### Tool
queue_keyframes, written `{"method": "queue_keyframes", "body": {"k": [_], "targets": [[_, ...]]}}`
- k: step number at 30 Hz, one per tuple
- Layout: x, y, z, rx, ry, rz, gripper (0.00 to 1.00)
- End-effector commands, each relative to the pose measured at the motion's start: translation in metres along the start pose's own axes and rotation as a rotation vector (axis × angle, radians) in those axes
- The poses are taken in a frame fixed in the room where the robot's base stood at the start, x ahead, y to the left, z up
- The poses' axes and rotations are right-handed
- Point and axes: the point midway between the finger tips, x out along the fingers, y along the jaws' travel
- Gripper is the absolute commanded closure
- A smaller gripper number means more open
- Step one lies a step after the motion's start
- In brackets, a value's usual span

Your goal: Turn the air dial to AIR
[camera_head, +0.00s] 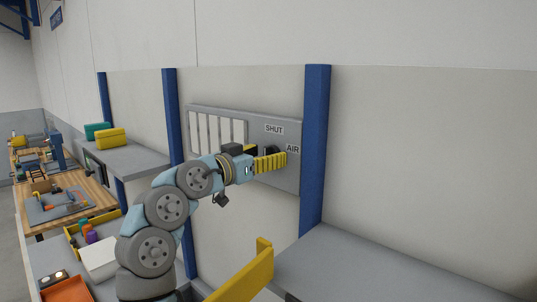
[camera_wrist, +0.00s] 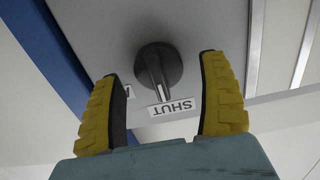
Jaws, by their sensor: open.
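The air dial (camera_wrist: 158,68) is a dark round knob with a raised grip on a grey wall panel (camera_head: 296,178). Its light pointer line is directed at the SHUT label (camera_wrist: 172,106); in the head view the SHUT label (camera_head: 274,129) sits above the dial. The AIR label (camera_head: 293,149) is to the right there, and is mostly hidden behind a finger in the wrist view. My gripper (camera_head: 270,157) is open in front of the panel. In the wrist view its yellow fingers stand on either side of the dial, with visible gaps. The dial is mostly hidden in the head view.
A white slatted vent (camera_head: 217,133) is on the panel's left. A blue post (camera_head: 315,150) stands just right of the panel. A yellow rail (camera_head: 245,276) and a grey counter (camera_head: 390,265) are below right. Yellow and teal boxes sit on a left shelf (camera_head: 135,158).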

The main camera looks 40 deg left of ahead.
Motion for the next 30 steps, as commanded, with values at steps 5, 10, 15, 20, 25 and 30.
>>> {"method": "queue_keyframes", "body": {"k": [5, 10, 15, 20, 25, 30], "targets": [[0.0073, 0.0003, -0.0007, 0.002, 0.000, -0.001, 0.24], [0.0080, 0.0002, -0.0006, 0.002, 0.000, -0.001, 0.24], [0.0079, 0.0003, -0.0005, 0.002, 0.000, -0.001, 0.42], [0.0078, 0.0002, -0.0005, 0.002, 0.000, -0.001, 0.88], [0.0079, 0.0003, -0.0003, 0.002, 0.000, 0.000, 0.89], [0.0080, 0.0003, -0.0002, -0.010, -0.001, 0.000, 0.89]]}}
